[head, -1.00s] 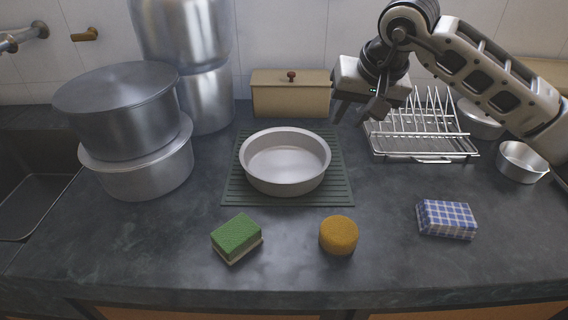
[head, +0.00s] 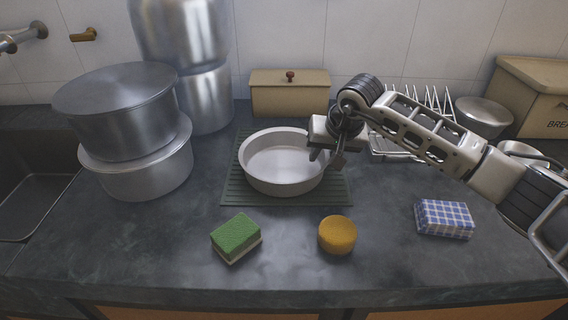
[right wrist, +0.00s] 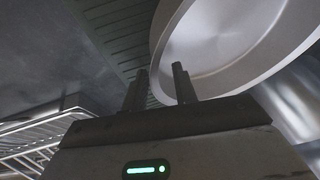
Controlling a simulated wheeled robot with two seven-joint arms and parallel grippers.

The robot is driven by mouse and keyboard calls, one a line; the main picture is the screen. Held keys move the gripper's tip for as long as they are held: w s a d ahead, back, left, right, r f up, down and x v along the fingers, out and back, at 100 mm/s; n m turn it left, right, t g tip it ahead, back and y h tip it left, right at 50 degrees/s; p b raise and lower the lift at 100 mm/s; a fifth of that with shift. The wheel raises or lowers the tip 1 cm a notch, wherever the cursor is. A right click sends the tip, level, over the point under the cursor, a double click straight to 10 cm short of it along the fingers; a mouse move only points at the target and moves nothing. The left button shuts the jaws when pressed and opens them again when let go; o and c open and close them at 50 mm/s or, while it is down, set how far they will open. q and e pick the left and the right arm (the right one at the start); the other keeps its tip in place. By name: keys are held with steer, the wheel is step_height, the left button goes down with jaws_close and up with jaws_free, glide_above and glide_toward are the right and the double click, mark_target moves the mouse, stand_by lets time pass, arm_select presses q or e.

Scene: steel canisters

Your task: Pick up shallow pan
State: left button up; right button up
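The shallow pan (head: 270,175) is a round, light grey metal dish. It sits upright and empty on a dark green ribbed mat (head: 236,192) in the middle of the counter. My right gripper (head: 322,160) is at the pan's right rim and covers a little of it. In the right wrist view the pan (right wrist: 225,35) fills the upper right. There the two fingers (right wrist: 158,75) stand apart with a gap between them, and the right finger overlaps the pan's edge. I cannot tell whether it touches. My left gripper is not in view.
Large stacked pots (head: 115,112) stand on the left beside the sink (head: 30,205). A green sponge (head: 236,236), a yellow round sponge (head: 337,235) and a folded checked cloth (head: 444,218) lie in front. A wire dish rack (head: 395,150) is behind my right arm, and a beige box (head: 290,95) stands behind the pan.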

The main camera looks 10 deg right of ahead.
steer(key=shift+c, duration=0.3)
jaws_close()
